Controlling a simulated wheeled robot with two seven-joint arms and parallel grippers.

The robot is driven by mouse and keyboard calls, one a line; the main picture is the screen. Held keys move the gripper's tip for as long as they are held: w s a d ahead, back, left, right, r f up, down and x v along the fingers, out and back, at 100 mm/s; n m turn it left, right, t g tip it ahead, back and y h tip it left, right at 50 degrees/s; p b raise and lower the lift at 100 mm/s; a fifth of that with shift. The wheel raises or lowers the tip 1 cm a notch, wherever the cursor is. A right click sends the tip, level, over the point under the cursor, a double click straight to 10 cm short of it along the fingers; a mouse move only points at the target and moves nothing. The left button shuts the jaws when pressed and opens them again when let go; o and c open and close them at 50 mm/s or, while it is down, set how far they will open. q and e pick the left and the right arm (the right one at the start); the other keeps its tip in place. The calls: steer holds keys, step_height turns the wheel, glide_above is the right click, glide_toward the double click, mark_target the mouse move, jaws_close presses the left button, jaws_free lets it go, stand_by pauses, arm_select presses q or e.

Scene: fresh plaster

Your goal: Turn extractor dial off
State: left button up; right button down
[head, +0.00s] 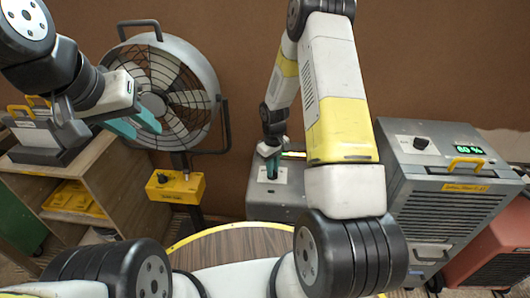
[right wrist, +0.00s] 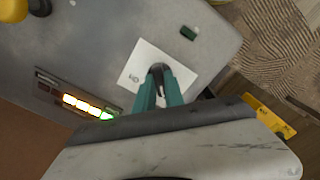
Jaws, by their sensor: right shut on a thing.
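The extractor is a grey box (head: 265,211) standing low against the wall, partly behind my right arm. Its dark dial (right wrist: 159,70) sits on a white plate (right wrist: 136,66) on the top face. My right gripper (head: 272,165) points down at this plate, and its teal fingers are shut on the dial, one on each side. The fingers also show in the right wrist view (right wrist: 158,88) and hide part of the dial. A row of lit yellow lights (right wrist: 82,104) with a green one at its end glows beside the plate. My left gripper (head: 135,123) is open and empty before the fan.
A large grey fan (head: 200,75) on a stand with a yellow control box (head: 175,187) is left of the extractor. A grey dehumidifier-like unit (head: 450,215) with its own black knob (head: 421,143) stands right. Wooden shelving (head: 125,170) is at left.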

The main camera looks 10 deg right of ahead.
steer(key=shift+w, duration=0.1)
steer(key=c, duration=1.4)
jaws_free()
steer(key=shift+c, duration=0.2)
steer(key=shift+r, duration=0.1)
step_height(320, 180, up, 8)
steer(key=shift+f, duration=0.2)
